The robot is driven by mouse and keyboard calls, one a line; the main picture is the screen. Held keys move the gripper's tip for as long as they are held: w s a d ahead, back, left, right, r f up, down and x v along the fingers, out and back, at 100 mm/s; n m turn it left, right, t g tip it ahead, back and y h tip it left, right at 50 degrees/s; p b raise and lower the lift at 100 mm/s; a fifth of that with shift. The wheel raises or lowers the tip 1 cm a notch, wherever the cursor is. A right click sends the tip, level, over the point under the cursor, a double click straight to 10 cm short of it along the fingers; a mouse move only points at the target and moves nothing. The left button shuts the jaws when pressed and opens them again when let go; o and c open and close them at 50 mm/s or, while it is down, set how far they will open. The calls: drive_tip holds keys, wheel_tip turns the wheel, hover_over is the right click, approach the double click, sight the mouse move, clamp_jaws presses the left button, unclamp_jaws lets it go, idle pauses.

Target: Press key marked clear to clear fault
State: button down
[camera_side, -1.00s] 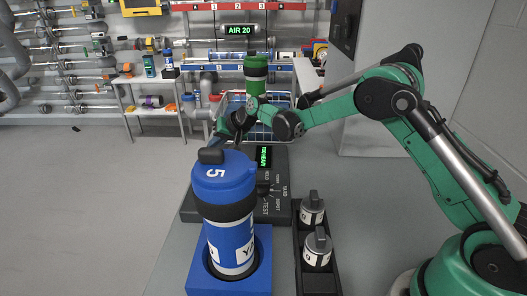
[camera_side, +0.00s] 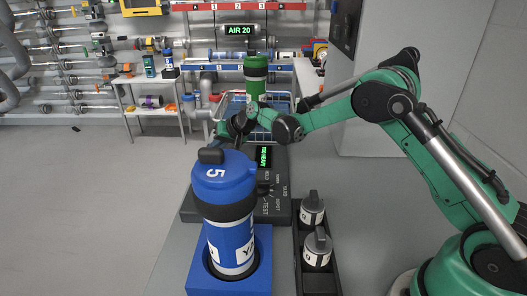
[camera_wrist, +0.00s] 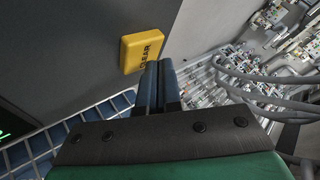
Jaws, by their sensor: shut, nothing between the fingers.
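In the wrist view a yellow key marked CLEAR (camera_wrist: 141,48) stands out from a dark grey panel face (camera_wrist: 85,50). My gripper (camera_wrist: 160,68) is shut and empty. Its blue-grey fingertips are at the key's lower right edge and overlap the end of its lettering; I cannot tell whether they touch it. In the side view my gripper (camera_side: 228,134) is over the far end of the dark console (camera_side: 283,208), just behind the blue canister. The console's green display (camera_side: 264,157) seems to read TOO HEAVY. I cannot make out the yellow key in the side view.
A tall blue and white canister (camera_side: 226,232) marked 5 stands in a blue holder (camera_side: 203,280) in front of the console. Two small grey-topped canisters (camera_side: 313,211) sit in a black tray to the right. A green canister (camera_side: 255,75) and a wire basket (camera_side: 284,118) are behind my gripper.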

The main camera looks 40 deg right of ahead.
drive_tip(key=shift+f, duration=0.4)
idle(0.3)
drive_tip(key=shift+r, duration=0.85)
drive_tip(key=shift+r, duration=2.5)
drive_tip(key=shift+s, duration=0.1)
